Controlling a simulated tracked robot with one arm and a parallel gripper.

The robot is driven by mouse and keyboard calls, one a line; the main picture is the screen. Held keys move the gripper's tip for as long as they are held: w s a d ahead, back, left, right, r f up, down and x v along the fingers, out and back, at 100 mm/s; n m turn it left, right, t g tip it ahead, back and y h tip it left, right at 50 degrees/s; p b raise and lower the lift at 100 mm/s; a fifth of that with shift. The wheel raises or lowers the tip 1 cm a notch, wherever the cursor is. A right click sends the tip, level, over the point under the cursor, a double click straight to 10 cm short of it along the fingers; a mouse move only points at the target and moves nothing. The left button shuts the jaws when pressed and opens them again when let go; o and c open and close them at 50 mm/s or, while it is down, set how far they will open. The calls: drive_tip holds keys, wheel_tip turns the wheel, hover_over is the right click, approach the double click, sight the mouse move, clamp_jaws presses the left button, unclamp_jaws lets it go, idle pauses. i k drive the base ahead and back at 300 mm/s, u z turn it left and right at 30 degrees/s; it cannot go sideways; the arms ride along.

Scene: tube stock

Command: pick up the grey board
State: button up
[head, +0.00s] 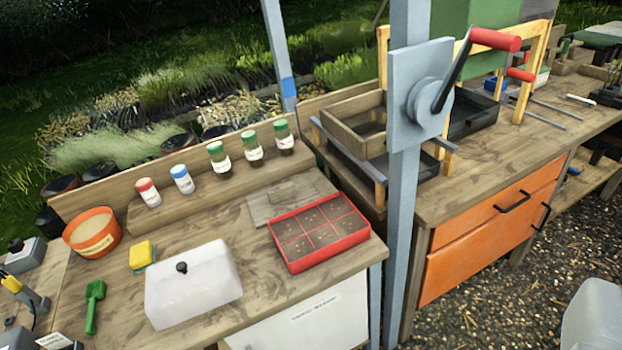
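A flat grey-brown board (267,207) lies on the wooden bench, just behind the red seed tray. It looks like weathered wood, close in colour to the bench top, with a small raised piece on it. The red tray hides part of its front edge. My gripper is not in view.
The red tray (345,250) holds soil in compartments. A translucent cover (195,285) with a black knob stands to its left. Several capped bottles (220,160) line the shelf behind. A grey-blue post (402,215) with a crank (430,95) rises right of the tray.

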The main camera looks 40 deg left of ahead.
sight(268, 204)
drive_tip(key=u, duration=0.35)
drive_tip(key=i, duration=1.2)
drive_tip(key=u, duration=1.3)
drive_tip(key=i, duration=0.6)
drive_tip(key=u, duration=0.3)
drive_tip(key=k, duration=0.85)
drive_tip(key=u, duration=0.2)
drive_tip(key=i, duration=0.85)
drive_tip(key=z, duration=0.1)
